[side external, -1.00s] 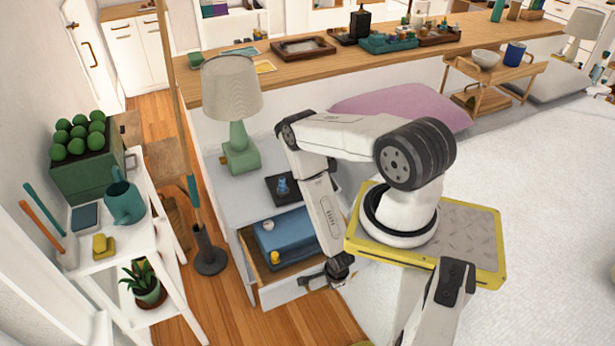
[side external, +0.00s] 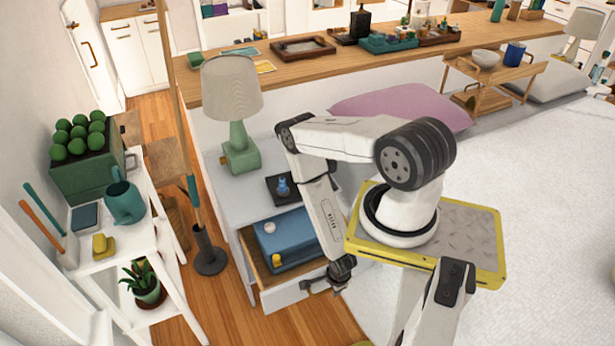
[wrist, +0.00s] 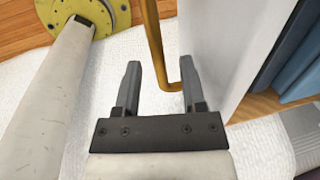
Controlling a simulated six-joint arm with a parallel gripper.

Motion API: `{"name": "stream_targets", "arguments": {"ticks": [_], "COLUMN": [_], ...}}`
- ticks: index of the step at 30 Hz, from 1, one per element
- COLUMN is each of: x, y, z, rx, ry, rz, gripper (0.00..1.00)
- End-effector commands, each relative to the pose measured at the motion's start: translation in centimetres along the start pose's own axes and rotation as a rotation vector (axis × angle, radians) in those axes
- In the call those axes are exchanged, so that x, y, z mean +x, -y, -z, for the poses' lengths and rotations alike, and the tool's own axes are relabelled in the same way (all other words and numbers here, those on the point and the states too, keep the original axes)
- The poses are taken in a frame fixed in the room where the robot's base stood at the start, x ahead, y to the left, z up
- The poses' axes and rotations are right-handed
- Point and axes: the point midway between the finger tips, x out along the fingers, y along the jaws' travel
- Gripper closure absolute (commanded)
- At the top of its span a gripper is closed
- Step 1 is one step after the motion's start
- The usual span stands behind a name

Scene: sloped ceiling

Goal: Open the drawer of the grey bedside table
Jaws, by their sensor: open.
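The grey bedside table (side external: 222,187) stands at the centre left of the side view, its drawer (side external: 284,297) pulled out. A blue box (side external: 287,240), a small yellow item (side external: 277,259) and a round pale item (side external: 270,227) show in the drawer. My gripper (side external: 312,286) is low at the drawer's front. In the wrist view, my gripper (wrist: 160,67) is open, with a brass handle (wrist: 153,40) passing between its fingers. The handle's bent end lies close to the right finger; whether they touch is unclear. The drawer's front panel (wrist: 212,55) is just to the right.
A green lamp (side external: 239,145) and a dark tray (side external: 282,189) with a blue item stand on the bedside table. A white shelf (side external: 120,262) with a plant and a teal watering can is at left. A white bed (side external: 555,180) lies at right.

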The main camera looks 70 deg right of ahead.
Motion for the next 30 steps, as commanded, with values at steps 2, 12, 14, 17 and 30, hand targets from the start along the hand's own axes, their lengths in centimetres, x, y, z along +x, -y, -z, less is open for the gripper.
{"name": "stream_targets", "arguments": {"ticks": [2,12,14,17,30], "x": [-0.1,-2.3,-2.9,-4.0,-7.6], "y": [0.0,0.1,0.1,0.1,0.0], "z": [0.0,0.0,0.0,0.0,0.0], "rx": [0.000,0.000,-0.001,-0.001,0.000], "ry": [0.000,0.000,0.000,0.000,0.000], "rz": [0.000,0.000,0.001,0.001,0.000], "gripper": [0.47,0.47,0.47,0.47,0.47]}}
